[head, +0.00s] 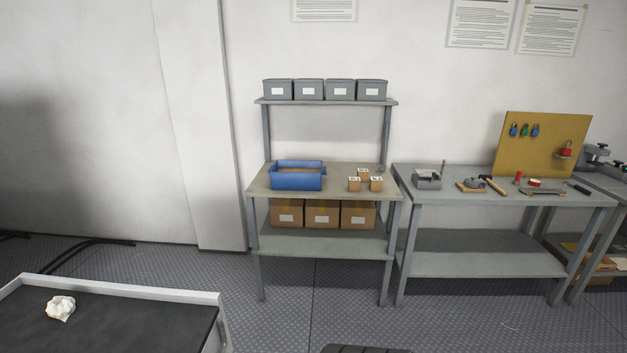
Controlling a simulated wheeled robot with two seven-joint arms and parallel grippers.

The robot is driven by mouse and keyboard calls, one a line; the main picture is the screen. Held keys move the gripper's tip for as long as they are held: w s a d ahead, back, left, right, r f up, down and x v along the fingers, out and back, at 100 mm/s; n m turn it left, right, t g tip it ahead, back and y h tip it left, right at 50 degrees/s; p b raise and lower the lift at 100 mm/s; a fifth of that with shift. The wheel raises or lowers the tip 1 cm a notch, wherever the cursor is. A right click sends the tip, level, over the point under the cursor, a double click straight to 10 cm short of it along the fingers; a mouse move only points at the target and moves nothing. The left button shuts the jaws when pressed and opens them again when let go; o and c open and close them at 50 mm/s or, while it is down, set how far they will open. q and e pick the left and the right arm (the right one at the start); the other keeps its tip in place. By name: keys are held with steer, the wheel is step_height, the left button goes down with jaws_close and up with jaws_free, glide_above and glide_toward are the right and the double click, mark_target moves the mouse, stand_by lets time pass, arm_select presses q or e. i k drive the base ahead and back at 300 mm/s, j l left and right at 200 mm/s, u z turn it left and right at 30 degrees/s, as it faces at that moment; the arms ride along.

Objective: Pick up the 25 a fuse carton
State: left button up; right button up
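Several small tan cartons with white labelled tops stand together on the right part of the shelved workbench (335,193). One carton (363,173) is at the back, one (354,184) is at the front left, and one (376,184) is at the front right. Their labels are too small to read, so I cannot tell which is the 25 A fuse carton. Neither of my grippers shows in the head view.
A blue bin (298,176) stands left of the cartons. Grey boxes (325,89) line the upper shelf; cardboard boxes (322,214) fill the lower one. A tool bench (500,188) adjoins on the right. A dark-topped table (130,318) is at the near left. Floor before the benches looks clear.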

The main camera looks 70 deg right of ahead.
mark_target(354, 182)
steer(key=l+z, duration=0.1)
steer(key=z, duration=0.3)
steer(key=l+z, duration=0.1)
steer(key=z, duration=0.3)
steer(key=l+z, duration=0.1)
steer(key=z, duration=0.25)
steer(key=i+z, duration=0.1)
steer(key=z, duration=0.3)
steer(key=i+l+z, duration=0.45)
steer(key=i+l, duration=0.15)
steer(key=i+l+z, duration=0.5)
steer(key=i, duration=0.65)
